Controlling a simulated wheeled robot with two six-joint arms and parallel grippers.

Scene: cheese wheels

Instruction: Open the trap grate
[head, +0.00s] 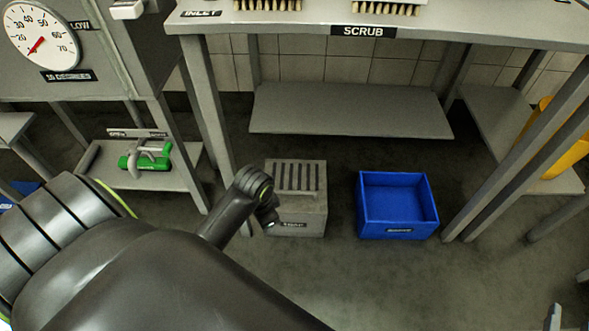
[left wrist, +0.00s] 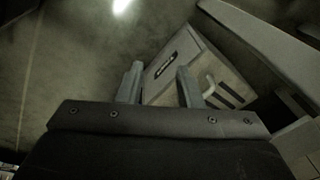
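The trap is a grey box (head: 300,220) on the floor under the scrub table, with a label on its front. Its slotted grate (head: 297,176) lies flat on top, closed as far as I can see. In the left wrist view the box (left wrist: 163,84) is tilted in the picture, with dark grate slots (left wrist: 232,91) and a pale curved piece, perhaps a handle (left wrist: 208,84). My left gripper (left wrist: 159,85) has its two fingers apart, with nothing held between them. In the head view my arm reaches the box's left front side, and its wrist hides part of it. My right gripper is not clearly visible.
A blue bin (head: 398,231) stands right of the trap with a gap between. The scrub table (head: 450,28) and its lower shelf (head: 350,112) are behind. A low shelf with a green-handled tool (head: 147,160) is left. Floor in front of the bin is clear.

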